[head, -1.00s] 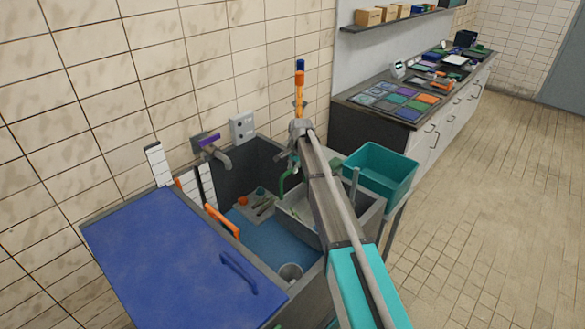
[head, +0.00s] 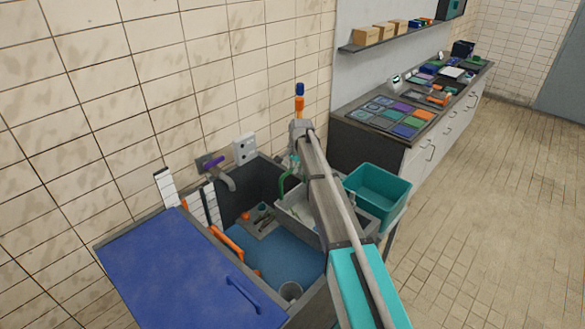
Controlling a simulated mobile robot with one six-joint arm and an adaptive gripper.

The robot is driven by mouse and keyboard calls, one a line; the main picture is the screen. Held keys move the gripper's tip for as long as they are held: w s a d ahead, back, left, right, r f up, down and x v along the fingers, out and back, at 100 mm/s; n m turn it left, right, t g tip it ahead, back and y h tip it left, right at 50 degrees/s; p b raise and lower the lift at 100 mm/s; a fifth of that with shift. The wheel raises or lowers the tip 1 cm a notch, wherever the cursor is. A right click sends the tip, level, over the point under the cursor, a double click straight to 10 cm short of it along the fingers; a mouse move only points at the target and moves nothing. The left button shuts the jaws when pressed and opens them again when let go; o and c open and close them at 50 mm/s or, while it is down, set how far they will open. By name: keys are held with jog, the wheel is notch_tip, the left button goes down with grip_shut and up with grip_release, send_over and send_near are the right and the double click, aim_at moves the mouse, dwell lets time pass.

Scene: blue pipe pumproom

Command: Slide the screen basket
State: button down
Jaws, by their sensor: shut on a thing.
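The screen basket (head: 296,208) is a grey, box-shaped tray in the right part of the sink (head: 251,182), above its blue floor. A green curved handle (head: 284,182) rises at its back left. My gripper (head: 293,163) hangs below my wrist at that handle and is shut on it. The fingertips are small and partly hidden, so the exact contact is unclear. My arm crosses in front of the basket and hides its right part.
A blue lid (head: 185,270) with a handle covers the sink's left side. A tap (head: 222,176) is on the wall. Small tools (head: 262,221) and a grey cup (head: 291,290) are in the sink. A teal bin (head: 378,192) stands right of it.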

jog(key=shift+r, duration=0.15)
jog(key=c, duration=0.6)
grip_release()
jog(key=shift+r, duration=0.1)
